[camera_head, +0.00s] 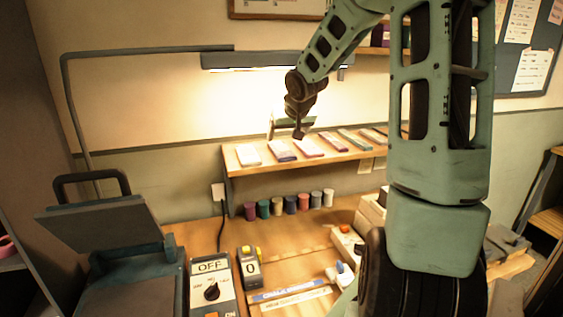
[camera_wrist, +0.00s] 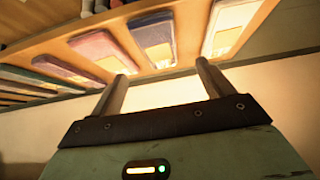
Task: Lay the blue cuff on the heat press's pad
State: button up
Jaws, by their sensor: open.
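Several flat cuffs lie in a row on the wooden shelf (camera_head: 232,166). The second from the left (camera_head: 281,151) has a dark blue part and a pale end; in the wrist view this blue cuff (camera_wrist: 152,38) is beyond my fingertips. My gripper (camera_head: 288,126) is open and empty, just above the left part of the row. In the wrist view my gripper (camera_wrist: 162,70) has its two fingers apart with nothing between them. The heat press (camera_head: 100,228) stands at the lower left with its upper plate raised; its lower pad (camera_head: 130,298) is partly cut off by the frame.
A white cuff (camera_head: 248,155) and a pink cuff (camera_head: 308,147) lie either side of the blue one. Coloured spools (camera_head: 277,206) stand below the shelf. A control box reading OFF (camera_head: 211,283) stands beside the press. A lamp (camera_head: 270,58) hangs above. My arm hides the right.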

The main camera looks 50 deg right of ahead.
aim_at(282, 149)
jog(key=x, duration=0.2)
jog(key=shift+w+f, duration=0.15)
jog(key=shift+f, duration=0.1)
jog(key=b+x, duration=0.1)
jog(key=x, duration=0.4)
jog(key=shift+d+b, duration=0.15)
jog(key=shift+b, duration=0.25)
jog(key=c, duration=1.2)
jog(key=shift+o, duration=0.2)
jog(key=shift+r+p, duration=0.4)
jog(key=shift+r, duration=0.45)
notch_tip(282, 149, up, 2)
jog(key=shift+r+p, duration=0.2)
jog(key=shift+p, duration=0.2)
jog(key=s+a+p, duration=0.3)
jog(key=s+a, duration=0.6)
jog(key=s, duration=0.6)
jog(key=shift+s+a+f+p, duration=0.2)
jog(key=shift+a+f+p, duration=0.05)
jog(key=shift+f+p, duration=0.1)
